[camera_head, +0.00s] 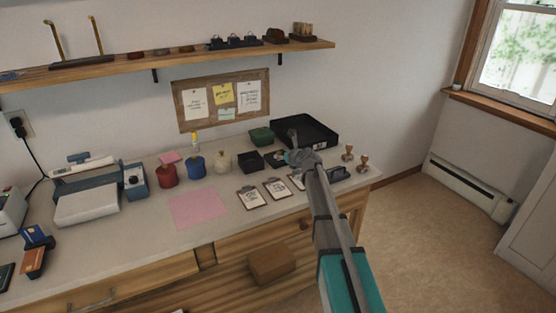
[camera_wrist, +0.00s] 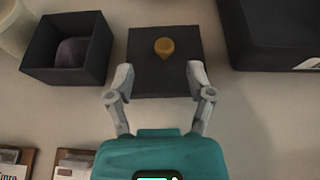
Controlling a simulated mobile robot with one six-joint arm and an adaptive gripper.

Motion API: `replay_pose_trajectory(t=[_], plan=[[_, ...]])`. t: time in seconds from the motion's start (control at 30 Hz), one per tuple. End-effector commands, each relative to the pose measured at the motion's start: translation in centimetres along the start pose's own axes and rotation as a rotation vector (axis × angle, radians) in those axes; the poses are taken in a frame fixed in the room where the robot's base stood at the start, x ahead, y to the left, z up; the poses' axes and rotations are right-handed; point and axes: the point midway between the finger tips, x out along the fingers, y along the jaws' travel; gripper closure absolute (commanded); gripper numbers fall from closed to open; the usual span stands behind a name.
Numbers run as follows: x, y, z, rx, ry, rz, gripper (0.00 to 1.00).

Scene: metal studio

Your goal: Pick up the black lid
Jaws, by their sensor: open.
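The black lid (camera_wrist: 164,77) is a flat dark square with a small yellow knob (camera_wrist: 164,47) at its middle, lying on the counter in the wrist view. My gripper (camera_wrist: 158,75) is open, with its two fingers spread over the near part of the lid and the knob ahead of and between them. Nothing is held. In the head view, my gripper (camera_head: 300,160) is above the right part of the counter, and my arm and gripper largely hide the lid.
An open black box (camera_wrist: 68,50) with a dark round thing inside stands left of the lid. A large black tray (camera_head: 305,132) is at the right back. Clipboards (camera_head: 251,197) lie in front. Wooden stamps (camera_head: 348,153) stand at the right.

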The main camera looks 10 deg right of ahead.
Motion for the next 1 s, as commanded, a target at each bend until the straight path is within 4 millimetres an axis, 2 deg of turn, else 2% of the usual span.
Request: replay_pose_trajectory(t=[0.27, 0.6, 0.7, 1.0], plan=[[0.7, -0.1, 0.0, 0.0, 0.0, 0.001, 0.31], [4.5, -0.5, 0.1, -0.001, 0.001, 0.002, 0.31], [5.1, -0.5, 0.1, -0.001, 0.001, 0.001, 0.31], [5.2, -0.4, 0.2, -0.001, 0.0, 0.001, 0.31]])
